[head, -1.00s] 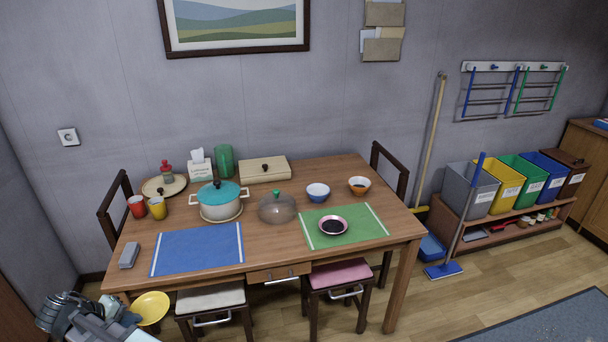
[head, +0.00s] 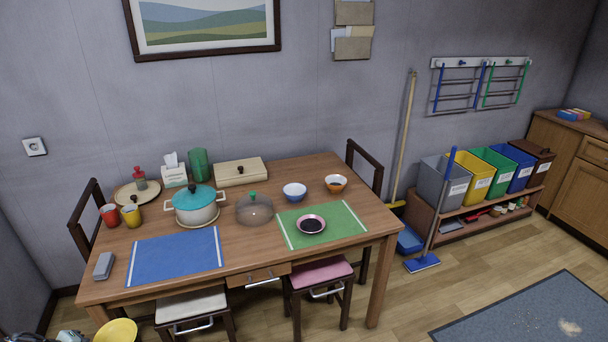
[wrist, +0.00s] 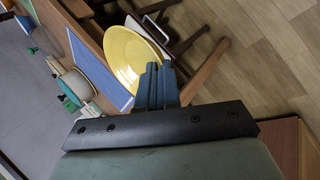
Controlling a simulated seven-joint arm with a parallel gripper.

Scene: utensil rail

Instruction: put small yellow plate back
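The small yellow plate (head: 116,332) is at the bottom left edge of the head view, partly cut off, in front of the table's near left corner. In the wrist view the plate (wrist: 128,52) is tilted at my fingertips. My gripper (wrist: 157,78) is shut on the plate's rim and holds it in the air, clear of the table. In the head view only a small part of my arm shows at the bottom left, and the fingers are not clear there.
The wooden table (head: 250,235) carries a blue mat (head: 176,256), a green mat (head: 340,222), a pot (head: 196,206), bowls and cups. Two stools (head: 320,273) stand at its front. Coloured bins (head: 478,178) stand on a low shelf at right. A grey rug (head: 530,315) lies on open floor.

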